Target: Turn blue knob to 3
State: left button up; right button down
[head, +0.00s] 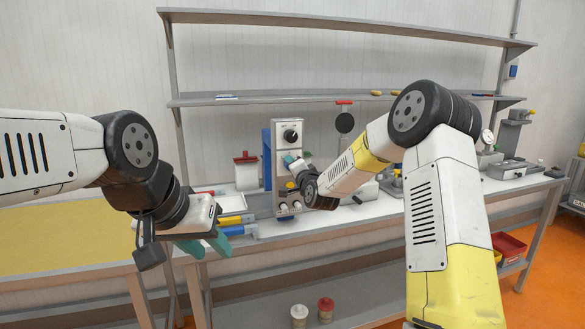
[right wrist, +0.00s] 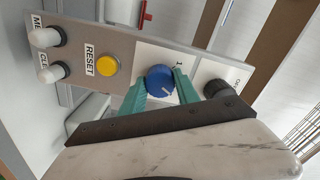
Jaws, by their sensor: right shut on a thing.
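The blue knob (right wrist: 160,79) sits on the upright control panel (right wrist: 130,48), between a yellow button and a black knob. In the right wrist view, the teal fingers of my right gripper (right wrist: 160,90) are on either side of it and shut on it. A white pointer mark shows on the knob's face; a "1" is printed beside it, and other numbers are hidden. In the head view, my right gripper (head: 291,161) is at the panel (head: 287,124) and hides the blue knob. My left gripper (head: 205,246) hangs open and empty in front of the bench.
The panel also has a black knob (head: 290,136), a yellow RESET button (right wrist: 107,65) and white buttons (right wrist: 48,71). A red-lidded container (head: 245,172) stands left of the panel. Yellow and blue tubes (head: 234,220) lie near the bench's front edge. Shelves (head: 350,97) hang above.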

jog(key=shift+f+m, duration=0.1)
jog(key=shift+m, duration=1.9)
jog(key=c, duration=0.9)
grip_release()
jog(key=v, duration=0.8)
